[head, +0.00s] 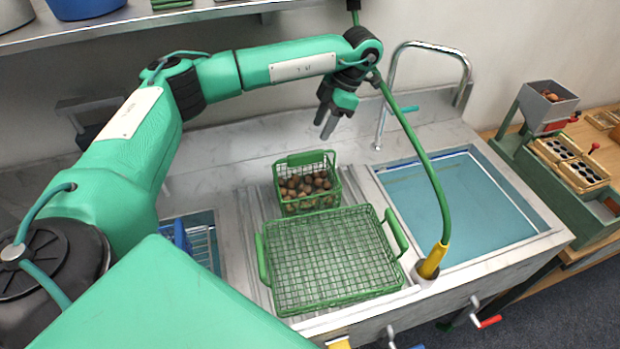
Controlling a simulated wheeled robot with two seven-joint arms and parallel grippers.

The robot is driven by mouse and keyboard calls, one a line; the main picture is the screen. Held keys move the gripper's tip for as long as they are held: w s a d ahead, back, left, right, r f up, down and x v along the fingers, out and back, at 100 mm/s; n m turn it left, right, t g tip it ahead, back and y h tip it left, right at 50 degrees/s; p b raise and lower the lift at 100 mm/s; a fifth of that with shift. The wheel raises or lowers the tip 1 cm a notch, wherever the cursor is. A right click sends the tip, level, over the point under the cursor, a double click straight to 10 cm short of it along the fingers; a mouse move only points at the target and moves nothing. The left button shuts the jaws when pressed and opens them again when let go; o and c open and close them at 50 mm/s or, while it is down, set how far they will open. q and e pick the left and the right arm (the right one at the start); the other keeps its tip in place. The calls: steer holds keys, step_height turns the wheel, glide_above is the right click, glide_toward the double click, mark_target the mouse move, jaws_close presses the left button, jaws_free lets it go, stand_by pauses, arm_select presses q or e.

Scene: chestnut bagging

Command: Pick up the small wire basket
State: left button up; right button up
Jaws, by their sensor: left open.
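The small green wire basket (309,204) stands on the metal drainboard behind a larger wire basket and holds several brown chestnuts (306,184). Its green handle (305,158) stands up at the back edge. My left gripper (328,128) hangs above and slightly to the right of the small basket, fingers pointing down. It is open and empty, apart from the basket. The right gripper is not in the picture.
The larger, empty green wire basket (318,264) sits in front of it. A water-filled sink (462,200) with a curved faucet (432,46) lies right. A green hose (436,185) with a yellow end (432,261) arcs nearby. A chestnut machine (560,150) stands far right.

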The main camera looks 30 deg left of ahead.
mark_target(308, 152)
arm_select(q)
steer(key=x, duration=0.4)
steer(key=shift+a+f, duration=0.1)
steer(key=shift+f, duration=0.3)
steer(key=shift+x, duration=0.95)
steer(key=p+x, duration=0.3)
steer(key=x, duration=0.1)
steer(key=shift+a+r, duration=0.1)
steer(key=shift+a, duration=0.05)
steer(key=shift+s+a+f, duration=0.15)
steer(key=shift+s+f, duration=0.05)
steer(key=shift+f, duration=0.35)
steer(key=shift+c, duration=1.1)
jaws_close()
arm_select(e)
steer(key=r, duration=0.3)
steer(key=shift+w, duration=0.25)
